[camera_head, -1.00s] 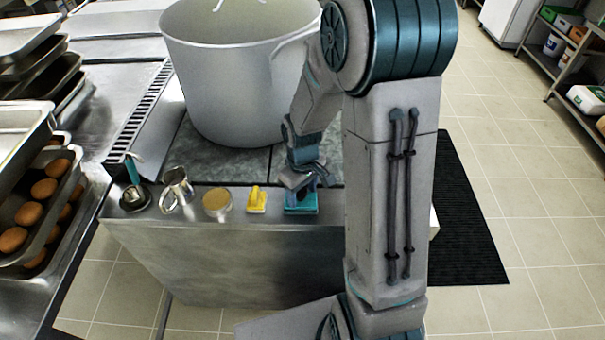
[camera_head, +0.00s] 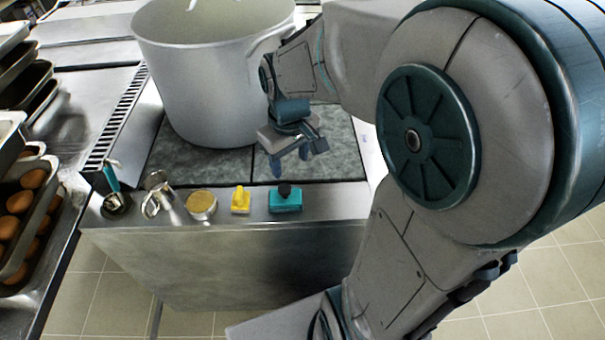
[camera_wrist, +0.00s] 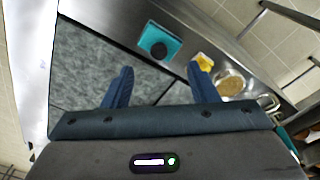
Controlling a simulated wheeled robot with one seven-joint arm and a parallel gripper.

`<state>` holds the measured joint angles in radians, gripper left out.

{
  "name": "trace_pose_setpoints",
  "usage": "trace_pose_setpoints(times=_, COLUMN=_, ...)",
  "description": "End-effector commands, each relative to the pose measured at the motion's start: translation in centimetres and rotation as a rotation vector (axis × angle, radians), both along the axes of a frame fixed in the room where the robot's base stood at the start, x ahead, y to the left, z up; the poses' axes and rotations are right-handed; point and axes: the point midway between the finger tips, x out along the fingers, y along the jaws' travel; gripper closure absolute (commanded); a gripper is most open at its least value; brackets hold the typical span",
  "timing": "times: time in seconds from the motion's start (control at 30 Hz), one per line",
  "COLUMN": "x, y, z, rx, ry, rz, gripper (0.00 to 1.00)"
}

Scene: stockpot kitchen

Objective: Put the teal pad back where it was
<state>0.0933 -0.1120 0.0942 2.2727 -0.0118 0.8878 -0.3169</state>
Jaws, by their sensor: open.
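The teal pad (camera_head: 286,201) with a dark round knob on top lies on the steel ledge in front of the stove, at the right end of a row of items. It also shows in the wrist view (camera_wrist: 160,44), beyond the fingertips. My gripper (camera_head: 290,162) is open and empty, raised above the grey stove surface behind the pad and apart from it. In the wrist view its two blue fingers (camera_wrist: 163,78) are spread wide with nothing between them.
On the ledge left of the pad are a yellow pad (camera_head: 241,200), a round tan-topped container (camera_head: 201,204), a metal jug (camera_head: 158,198) and a teal-handled tool (camera_head: 113,190). A large stockpot (camera_head: 205,85) stands behind. Trays of round brown items (camera_head: 22,200) are at left.

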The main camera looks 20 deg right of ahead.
Motion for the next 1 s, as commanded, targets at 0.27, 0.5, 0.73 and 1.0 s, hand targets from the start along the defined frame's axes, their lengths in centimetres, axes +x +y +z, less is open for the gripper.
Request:
trace_pose_setpoints(times=0.27, x=-6.6, y=0.1, z=3.4, rx=0.037, ry=-0.146, rz=-0.205, gripper=0.47)
trace_pose_setpoints(times=0.5, x=-9.5, y=0.2, z=3.9, rx=0.076, ry=-0.203, rz=-0.298, gripper=0.47)
trace_pose_setpoints(times=0.73, x=-9.8, y=0.2, z=3.9, rx=0.081, ry=-0.207, rz=-0.311, gripper=0.47)
trace_pose_setpoints(times=1.0, x=-9.7, y=0.2, z=3.9, rx=0.081, ry=-0.207, rz=-0.31, gripper=0.47)
